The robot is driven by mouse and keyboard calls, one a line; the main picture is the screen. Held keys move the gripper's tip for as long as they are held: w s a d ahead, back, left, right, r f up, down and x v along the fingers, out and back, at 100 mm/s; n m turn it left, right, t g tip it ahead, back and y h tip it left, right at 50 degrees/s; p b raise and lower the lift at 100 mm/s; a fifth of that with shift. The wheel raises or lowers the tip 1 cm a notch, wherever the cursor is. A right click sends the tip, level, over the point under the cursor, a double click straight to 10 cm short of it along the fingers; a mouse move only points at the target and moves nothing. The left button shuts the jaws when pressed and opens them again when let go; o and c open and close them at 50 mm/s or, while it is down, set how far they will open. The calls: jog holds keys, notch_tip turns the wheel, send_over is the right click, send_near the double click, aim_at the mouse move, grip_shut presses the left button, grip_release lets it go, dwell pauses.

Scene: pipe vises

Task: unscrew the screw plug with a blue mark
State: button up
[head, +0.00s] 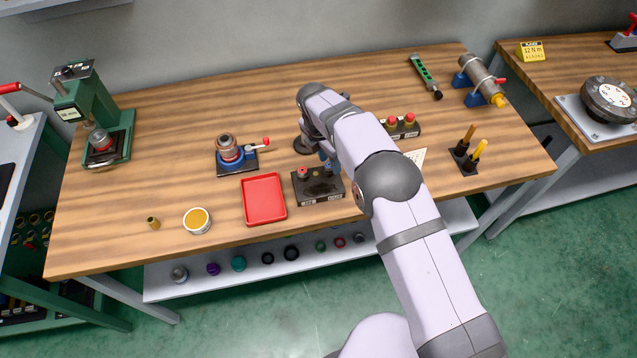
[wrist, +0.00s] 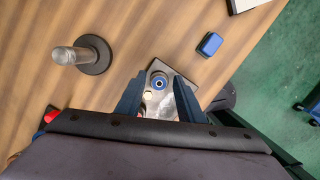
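A plug with a blue ring-shaped mark (wrist: 159,82) sits on a block in the wrist view. My gripper (wrist: 158,97) is open, with one dark finger on each side of this plug; contact cannot be made out. A pale round spot shows just below the plug. In the head view, a dark labelled block (head: 318,190) with a red-topped part (head: 303,172) lies under my gripper (head: 329,166). The blue-marked plug is hidden by my arm there.
A grey post on a round base (wrist: 70,55) and a small blue box (wrist: 209,44) stand nearby. A red tray (head: 264,199) lies left of the block. A blue vise (head: 230,155) stands further left.

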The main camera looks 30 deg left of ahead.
jog(key=shift+m, duration=1.4)
jog(key=shift+m+g+h+b, duration=0.3)
jog(key=shift+m+h+b, duration=0.15)
jog(key=shift+m, duration=0.75)
grip_shut()
jog(key=shift+r, duration=0.1)
